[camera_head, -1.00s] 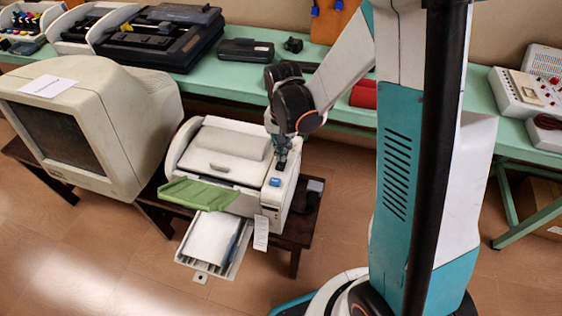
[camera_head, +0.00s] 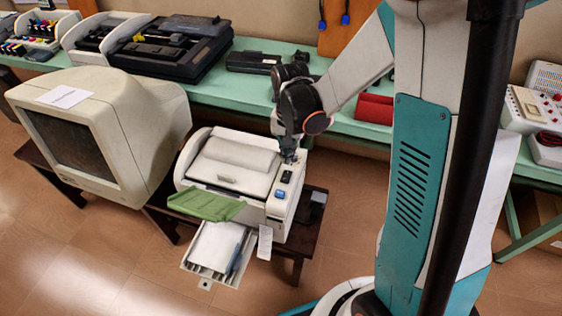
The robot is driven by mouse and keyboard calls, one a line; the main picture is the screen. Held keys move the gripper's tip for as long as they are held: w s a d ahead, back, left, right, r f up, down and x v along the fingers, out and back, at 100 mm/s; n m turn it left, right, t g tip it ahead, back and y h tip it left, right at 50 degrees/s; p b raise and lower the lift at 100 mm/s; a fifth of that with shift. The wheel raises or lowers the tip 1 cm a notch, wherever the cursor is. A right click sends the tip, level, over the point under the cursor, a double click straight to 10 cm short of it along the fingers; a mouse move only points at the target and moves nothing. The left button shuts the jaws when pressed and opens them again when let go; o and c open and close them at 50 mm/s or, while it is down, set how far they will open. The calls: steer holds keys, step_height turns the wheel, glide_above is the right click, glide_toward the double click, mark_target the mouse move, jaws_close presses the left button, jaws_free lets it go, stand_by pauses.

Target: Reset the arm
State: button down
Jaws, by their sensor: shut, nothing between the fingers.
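My gripper (camera_head: 290,156) points down just above the right side of the white printer (camera_head: 284,206), close to its control panel. It looks shut and holds nothing. It is small in the picture, and I cannot tell whether the tips touch the panel. My arm bends at a dark joint above the printer and reaches back to my white and teal column on the right.
The printer, with a green flap (camera_head: 205,204) and a pulled-out tray (camera_head: 190,262), stands on a low dark table (camera_head: 313,222). A large old monitor (camera_head: 140,130) is to its left. A green bench (camera_head: 215,88) with devices runs behind. Floor is clear in front.

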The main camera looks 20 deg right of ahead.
steer(key=s+r+n+t, duration=0.7)
steer(key=s+r, duration=0.8)
steer(key=r, duration=0.4)
steer(key=shift+r, duration=0.25)
steer(key=shift+a, duration=0.15)
